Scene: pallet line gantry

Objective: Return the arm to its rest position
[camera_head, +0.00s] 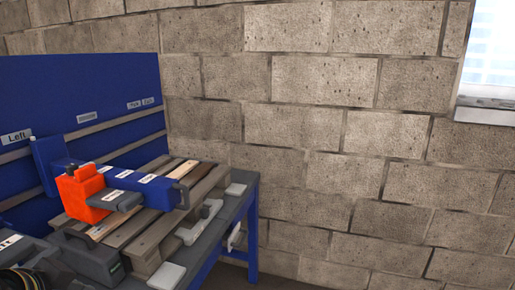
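Neither of my grippers shows in the head view, and no arm of mine can be made out. What each gripper holds, if anything, cannot be seen.
A blue-framed workbench (228,217) with a blue back panel (75,88) stands at the left. On it lie wooden pallet slats (160,226), an orange block (82,193) with a blue labelled body (145,184), and a dark case (88,255). A block wall (330,130) fills the right.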

